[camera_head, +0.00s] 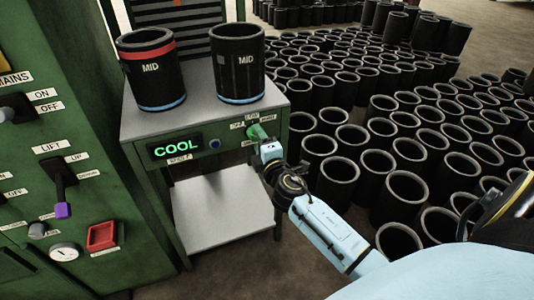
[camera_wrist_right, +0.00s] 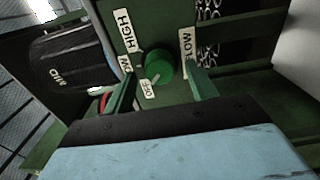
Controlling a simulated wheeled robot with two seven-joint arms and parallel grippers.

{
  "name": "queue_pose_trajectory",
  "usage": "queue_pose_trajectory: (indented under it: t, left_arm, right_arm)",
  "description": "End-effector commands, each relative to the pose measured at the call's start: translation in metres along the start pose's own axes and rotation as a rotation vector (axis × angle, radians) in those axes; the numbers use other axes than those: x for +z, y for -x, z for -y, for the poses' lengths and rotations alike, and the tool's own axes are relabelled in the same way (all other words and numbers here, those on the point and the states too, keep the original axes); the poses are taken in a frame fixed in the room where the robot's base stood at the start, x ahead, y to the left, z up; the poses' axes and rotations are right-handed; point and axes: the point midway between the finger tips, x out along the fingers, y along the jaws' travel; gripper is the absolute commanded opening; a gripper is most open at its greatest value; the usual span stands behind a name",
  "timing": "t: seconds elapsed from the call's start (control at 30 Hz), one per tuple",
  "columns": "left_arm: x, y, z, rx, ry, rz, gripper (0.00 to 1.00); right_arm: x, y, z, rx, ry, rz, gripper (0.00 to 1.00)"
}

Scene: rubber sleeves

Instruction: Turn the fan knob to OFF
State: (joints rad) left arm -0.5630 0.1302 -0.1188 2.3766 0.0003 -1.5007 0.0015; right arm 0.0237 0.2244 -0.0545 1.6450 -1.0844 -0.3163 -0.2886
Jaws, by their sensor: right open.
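The round green fan knob (camera_wrist_right: 158,66) sits on the green front panel, with HIGH (camera_wrist_right: 123,31), LOW (camera_wrist_right: 187,46) and OFF (camera_wrist_right: 149,89) labels around it. I cannot tell for sure which label its pointer faces. My right gripper (camera_wrist_right: 161,73) is open, its two green fingers pointing at the panel on either side of the knob, with visible gaps to it. My left gripper is not in view.
A lit COOL display (camera_head: 177,147) and a blue button (camera_head: 215,144) are left of my gripper. Two black MID sleeves (camera_head: 152,72) (camera_head: 238,66) stand on the grey tabletop (camera_head: 196,105). A green control cabinet (camera_head: 85,120) is at left; many black sleeves (camera_head: 350,140) fill the right floor.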

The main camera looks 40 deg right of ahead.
Motion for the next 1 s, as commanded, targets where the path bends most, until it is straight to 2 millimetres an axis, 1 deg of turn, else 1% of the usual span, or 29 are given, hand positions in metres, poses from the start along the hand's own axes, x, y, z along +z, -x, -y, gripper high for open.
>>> queue_pose_trajectory:
  t: [0.07,0.17,0.3,0.5,0.6,0.77,1.0]
  left_arm:
    - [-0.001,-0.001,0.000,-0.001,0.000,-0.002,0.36]
    - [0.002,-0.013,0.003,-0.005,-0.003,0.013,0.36]
    - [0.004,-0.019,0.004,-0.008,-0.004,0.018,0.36]
    - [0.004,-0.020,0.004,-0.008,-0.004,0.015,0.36]
    - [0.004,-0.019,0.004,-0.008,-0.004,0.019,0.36]
    - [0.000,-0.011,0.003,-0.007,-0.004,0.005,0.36]
    - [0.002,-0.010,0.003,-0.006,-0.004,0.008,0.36]
  right_arm:
    - [0.000,0.012,0.000,-0.003,0.000,0.000,0.57]
    - [0.000,0.032,0.001,-0.003,-0.002,0.000,0.57]
    - [-0.001,0.063,0.001,-0.004,-0.002,0.000,0.57]
    - [0.000,0.102,0.001,-0.003,-0.001,0.001,0.57]
    - [0.000,0.115,0.001,-0.003,-0.001,0.001,0.57]
    - [0.000,0.126,0.001,-0.002,0.001,0.002,0.57]
    - [0.000,0.127,0.000,0.000,0.001,0.001,0.57]
